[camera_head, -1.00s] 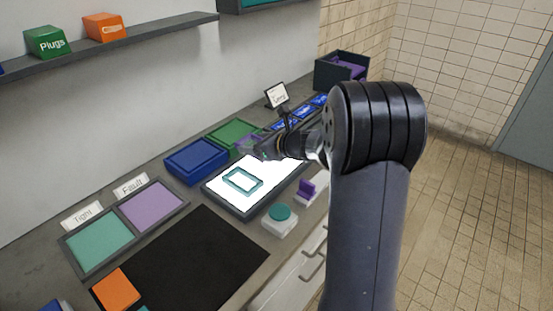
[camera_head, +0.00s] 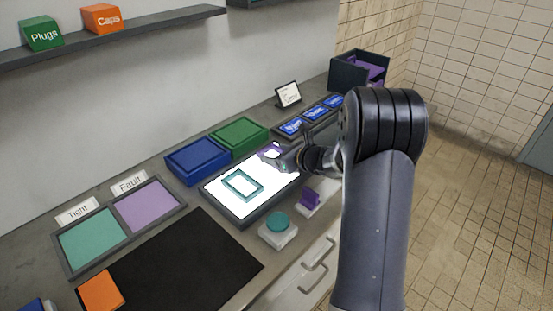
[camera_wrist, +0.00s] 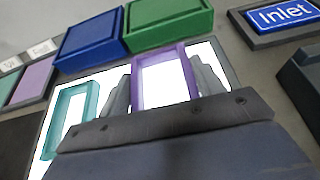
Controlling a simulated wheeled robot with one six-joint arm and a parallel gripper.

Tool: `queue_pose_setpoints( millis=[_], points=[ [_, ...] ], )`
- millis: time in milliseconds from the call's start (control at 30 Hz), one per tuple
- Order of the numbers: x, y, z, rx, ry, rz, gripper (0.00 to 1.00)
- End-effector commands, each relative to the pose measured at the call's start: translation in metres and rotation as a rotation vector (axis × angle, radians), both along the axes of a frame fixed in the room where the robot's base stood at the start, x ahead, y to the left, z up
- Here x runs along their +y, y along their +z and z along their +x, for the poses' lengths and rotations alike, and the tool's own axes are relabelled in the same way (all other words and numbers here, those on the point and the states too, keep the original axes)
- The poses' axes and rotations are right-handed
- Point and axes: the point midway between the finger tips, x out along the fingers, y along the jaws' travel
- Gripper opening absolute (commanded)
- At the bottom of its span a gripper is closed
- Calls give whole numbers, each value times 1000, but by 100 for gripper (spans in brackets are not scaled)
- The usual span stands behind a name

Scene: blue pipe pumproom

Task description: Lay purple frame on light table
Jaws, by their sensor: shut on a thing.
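The purple frame (camera_wrist: 165,56) is between the two fingers of my gripper (camera_wrist: 163,88) in the wrist view, which is shut on it. In the head view the purple frame (camera_head: 268,151) shows partly at the far end of the light table (camera_head: 243,219), with my gripper (camera_head: 283,160) over that end. The light table glows white and has a dark rim. A teal frame (camera_head: 228,190) lies on its lit surface, left of the purple frame. I cannot tell whether the purple frame touches the surface.
A blue box (camera_head: 197,161) and a green box (camera_head: 239,137) stand behind the light table. A teal button (camera_head: 278,222) and a purple switch (camera_head: 311,200) sit in front. Green and purple trays (camera_head: 92,238) are at left, beside a black mat (camera_head: 185,265).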

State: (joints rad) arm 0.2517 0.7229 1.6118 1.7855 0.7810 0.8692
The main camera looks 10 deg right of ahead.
Motion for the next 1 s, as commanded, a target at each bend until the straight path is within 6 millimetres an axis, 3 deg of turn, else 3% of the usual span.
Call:
queue_pose_setpoints(
  millis=[100,500,533,800,1000],
  points=[
    [0,-14,0,1,1,1,39],
    [0,-19,0,-1,0,0,39],
    [0,-19,0,-1,0,0,64],
    [0,-17,0,0,0,0,85],
    [0,-17,0,0,0,0,85]
  ],
)
